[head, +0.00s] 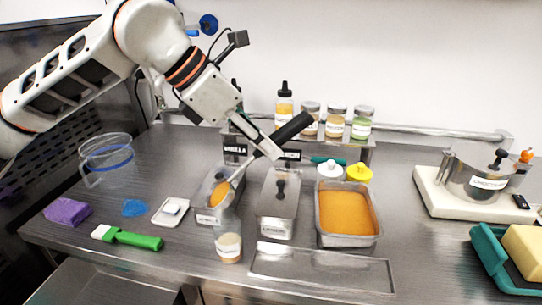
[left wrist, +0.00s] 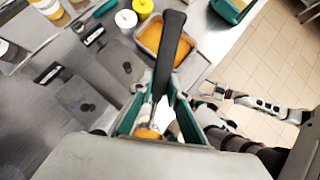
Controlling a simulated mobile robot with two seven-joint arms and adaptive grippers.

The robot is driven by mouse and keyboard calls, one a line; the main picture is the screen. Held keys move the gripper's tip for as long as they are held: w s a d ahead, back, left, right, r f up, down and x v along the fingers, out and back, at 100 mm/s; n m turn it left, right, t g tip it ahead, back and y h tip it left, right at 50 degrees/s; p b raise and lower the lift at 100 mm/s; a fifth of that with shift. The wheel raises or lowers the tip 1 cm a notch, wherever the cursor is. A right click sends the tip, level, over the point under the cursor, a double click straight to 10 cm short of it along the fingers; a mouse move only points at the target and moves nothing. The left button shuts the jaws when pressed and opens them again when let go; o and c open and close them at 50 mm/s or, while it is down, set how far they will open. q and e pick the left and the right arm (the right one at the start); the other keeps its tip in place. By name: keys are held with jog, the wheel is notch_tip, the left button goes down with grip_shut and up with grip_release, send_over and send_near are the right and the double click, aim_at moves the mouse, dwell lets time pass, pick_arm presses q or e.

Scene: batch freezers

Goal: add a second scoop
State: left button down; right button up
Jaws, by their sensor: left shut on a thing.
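My left gripper (head: 272,145) is shut on a scoop (head: 292,126) with a black handle; the handle also shows in the left wrist view (left wrist: 169,45). The scoop's metal end slants down to the left over the left metal pan (head: 205,215). Orange stuff (head: 219,193) shows at the scoop's lower end; whether it touches the pan cannot be told. A small clear labelled cup (head: 228,247) with pale contents stands in front of that pan. An open metal pan of orange ice cream (head: 346,212) stands to the right. My right arm seems to show in the left wrist view; its jaws are unclear.
A lidded metal pan (head: 277,204) stands between the other two. Several jars and bottles (head: 335,122) stand behind. A pot (head: 478,178) on a white base and a teal tray (head: 489,262) stand right.

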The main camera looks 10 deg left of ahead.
pick_arm(q)
jog(key=a+h+b, duration=0.1)
jog(key=t+b, duration=0.1)
jog(key=b, duration=0.1)
jog(key=shift+s+a+r+h, duration=0.2)
jog(key=shift+s+a+h, duration=0.15)
jog(key=shift+h, duration=0.05)
jog(key=shift+s+a+r+t+h+b, duration=0.3)
jog(key=shift+a+h+b, duration=0.25)
jog(key=shift+b, duration=0.35)
jog(key=shift+s+a+r+t+h+b, duration=0.1)
jog(key=shift+s+a+t+h+b, duration=0.15)
jog(key=shift+a+h+b, duration=0.55)
jog(key=shift+s+a+r+t+h+b, duration=0.25)
jog(key=shift+s+a+r+t+b, duration=0.1)
jog(key=shift+b, duration=0.75)
jog(key=shift+s+a+r+h+b, duration=0.2)
jog(key=shift+r+h+b, duration=0.1)
jog(key=shift+b, duration=0.15)
jog(key=shift+s+a+r+t, duration=0.2)
jog(key=shift+r+t, duration=0.1)
jog(key=shift+r, duration=0.15)
pick_arm(e)
jog(key=shift+n, duration=0.3)
jog(key=shift+w+f, duration=0.25)
jog(key=shift+f, duration=0.45)
jog(key=shift+w+f, duration=0.25)
jog(key=shift+f, duration=0.5)
jog(key=shift+w+f, duration=0.25)
jog(key=shift+f, duration=0.45)
